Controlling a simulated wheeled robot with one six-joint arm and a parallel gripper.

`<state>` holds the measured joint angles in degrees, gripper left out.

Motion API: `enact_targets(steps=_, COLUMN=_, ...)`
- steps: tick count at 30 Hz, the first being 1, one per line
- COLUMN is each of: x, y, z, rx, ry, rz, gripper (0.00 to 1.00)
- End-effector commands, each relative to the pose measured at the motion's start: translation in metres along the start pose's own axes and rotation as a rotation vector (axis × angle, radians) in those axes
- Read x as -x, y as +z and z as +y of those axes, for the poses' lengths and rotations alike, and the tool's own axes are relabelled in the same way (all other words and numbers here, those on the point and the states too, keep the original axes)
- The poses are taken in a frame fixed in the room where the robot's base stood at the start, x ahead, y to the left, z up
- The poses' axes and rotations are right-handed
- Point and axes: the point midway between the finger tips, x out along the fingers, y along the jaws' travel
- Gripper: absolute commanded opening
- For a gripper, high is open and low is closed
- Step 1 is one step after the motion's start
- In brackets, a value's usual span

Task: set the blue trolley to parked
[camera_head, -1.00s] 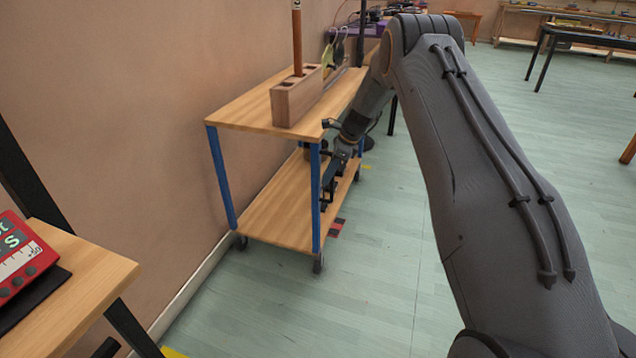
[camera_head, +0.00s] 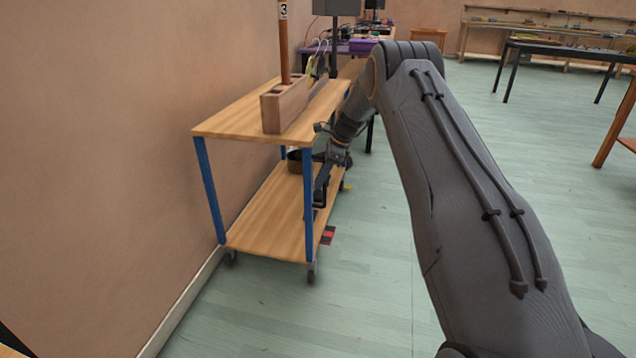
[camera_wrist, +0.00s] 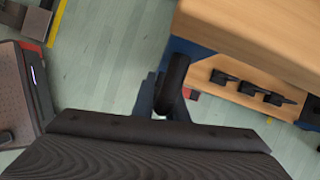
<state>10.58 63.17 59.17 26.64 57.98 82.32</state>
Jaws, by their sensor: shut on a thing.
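The blue trolley (camera_head: 204,185) stands along the wall. It has blue legs, two wooden shelves and dark casters. My gripper (camera_head: 319,190) is low at its right side, beside the near right leg, and is shut on part of the trolley.
A slotted wooden block (camera_head: 285,107) holding an upright stick stands on the top shelf. A purple table (camera_head: 348,47) is beyond.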

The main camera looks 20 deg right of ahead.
Motion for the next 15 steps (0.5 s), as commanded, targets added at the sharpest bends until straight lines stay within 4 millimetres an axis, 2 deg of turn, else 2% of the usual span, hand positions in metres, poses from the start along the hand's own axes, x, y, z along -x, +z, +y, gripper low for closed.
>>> enact_targets(steps=14, x=0.0039, y=-0.0025, z=-0.0064, rx=-0.005, ry=-0.015, rz=-0.001, gripper=0.0)
enact_targets(steps=15, x=0.0041, y=-0.0027, z=-0.0066, rx=-0.005, ry=-0.015, rz=-0.001, gripper=0.19)
